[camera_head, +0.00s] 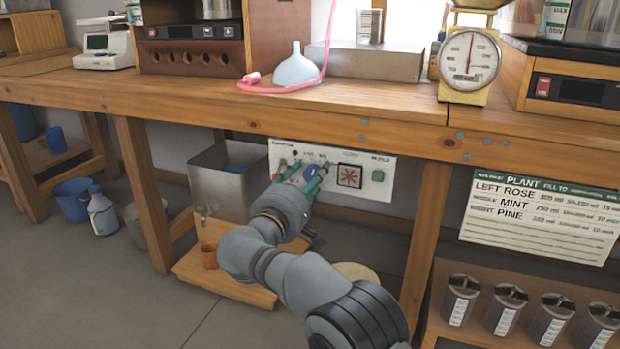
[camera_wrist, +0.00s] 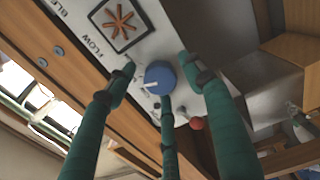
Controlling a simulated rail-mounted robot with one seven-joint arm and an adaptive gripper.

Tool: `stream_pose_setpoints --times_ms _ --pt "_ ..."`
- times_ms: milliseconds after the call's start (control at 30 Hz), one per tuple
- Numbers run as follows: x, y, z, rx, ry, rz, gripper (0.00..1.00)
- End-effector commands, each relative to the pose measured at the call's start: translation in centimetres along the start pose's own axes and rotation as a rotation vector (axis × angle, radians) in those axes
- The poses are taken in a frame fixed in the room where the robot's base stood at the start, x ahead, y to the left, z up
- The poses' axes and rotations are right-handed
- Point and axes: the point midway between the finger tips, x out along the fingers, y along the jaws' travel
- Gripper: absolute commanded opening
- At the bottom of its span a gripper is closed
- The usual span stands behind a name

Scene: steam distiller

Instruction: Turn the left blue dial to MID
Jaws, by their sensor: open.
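The blue dial (camera_wrist: 158,78) is round with a white pointer mark, set on a white control panel (camera_head: 408,168) under the bench. In the wrist view its pointer is toward the lower left of its face. In the head view the dial is mostly hidden behind my fingers. My gripper (camera_head: 306,172) is open at the panel, its green fingers spread around the dial. In the wrist view one finger of my gripper (camera_wrist: 157,64) is on each side and a third is below. I cannot tell whether any finger touches the dial. The MID mark cannot be read.
On the panel, an orange star emblem (camera_head: 349,176) and a green button (camera_head: 377,176) are right of the dial. A red part (camera_wrist: 196,123) is on its other side. A metal tank (camera_head: 215,180) with a tap stands left of the panel. The wooden bench edge (camera_head: 300,125) runs just above.

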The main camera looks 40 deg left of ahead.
Motion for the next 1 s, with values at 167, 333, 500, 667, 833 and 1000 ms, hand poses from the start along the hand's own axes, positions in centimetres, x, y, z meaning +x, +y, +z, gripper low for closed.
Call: stream_pose_setpoints --times_ms 167,333,500,667,833,1000 --pt "-0.3 0.0 -0.1 0.000 0.001 0.000 0.52" --pt "-2.3 0.1 -0.1 -0.001 0.003 0.000 0.52" --pt "-6.0 0.1 -0.1 0.000 0.003 0.000 0.52" --pt "-9.2 0.1 0.0 -0.001 0.003 0.001 0.52" --pt "-11.3 0.0 -0.1 -0.001 0.002 0.000 0.52" --pt "-12.0 0.0 0.0 0.000 0.000 0.000 0.52"
